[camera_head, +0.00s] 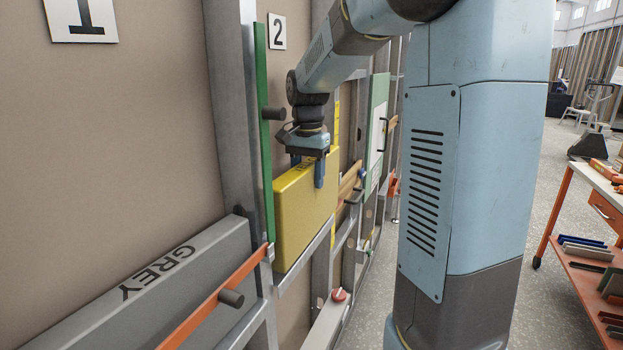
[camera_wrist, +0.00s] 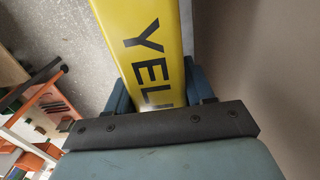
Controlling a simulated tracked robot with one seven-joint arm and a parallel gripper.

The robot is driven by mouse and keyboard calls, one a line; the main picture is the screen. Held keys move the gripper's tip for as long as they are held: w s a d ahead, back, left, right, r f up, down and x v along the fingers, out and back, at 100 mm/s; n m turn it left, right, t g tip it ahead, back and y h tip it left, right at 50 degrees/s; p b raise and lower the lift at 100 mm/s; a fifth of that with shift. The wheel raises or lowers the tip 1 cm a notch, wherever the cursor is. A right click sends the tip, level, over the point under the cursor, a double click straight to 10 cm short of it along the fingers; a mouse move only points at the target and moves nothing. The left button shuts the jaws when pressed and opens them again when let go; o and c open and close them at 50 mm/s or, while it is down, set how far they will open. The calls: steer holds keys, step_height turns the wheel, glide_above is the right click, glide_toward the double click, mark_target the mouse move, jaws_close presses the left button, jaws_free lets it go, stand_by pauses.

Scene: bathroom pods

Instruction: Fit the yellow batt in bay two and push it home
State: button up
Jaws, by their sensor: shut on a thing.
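The yellow batt (camera_head: 300,212) is upright in front of the bay under the "2" sign (camera_head: 277,31), beside the green upright strip (camera_head: 264,130). Its lower edge is close to a metal rail (camera_head: 305,256); I cannot tell whether it rests on it or how deep it sits. My gripper (camera_head: 318,172) is shut on the batt's top edge from above. In the wrist view, the batt (camera_wrist: 150,45) with black letters "YEL" runs between my two blue fingers (camera_wrist: 158,88). The far side of the batt and part of its lettering are hidden.
A grey batt (camera_head: 150,275) marked "GREY" lies in the bay under the "1" sign (camera_head: 82,16), with an orange bar (camera_head: 215,298) across its front. A pale green panel (camera_head: 376,130) stands farther right. An orange-framed cart (camera_head: 590,230) stands at right on open floor.

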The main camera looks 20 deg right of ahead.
steer(key=shift+w+a+f, duration=0.15)
steer(key=shift+a+f, duration=0.05)
steer(key=shift+f, duration=0.5)
steer(key=shift+w+a+f, duration=0.15)
steer(key=shift+f, duration=0.5)
steer(key=o, duration=1.2)
steer(key=shift+o, duration=0.2)
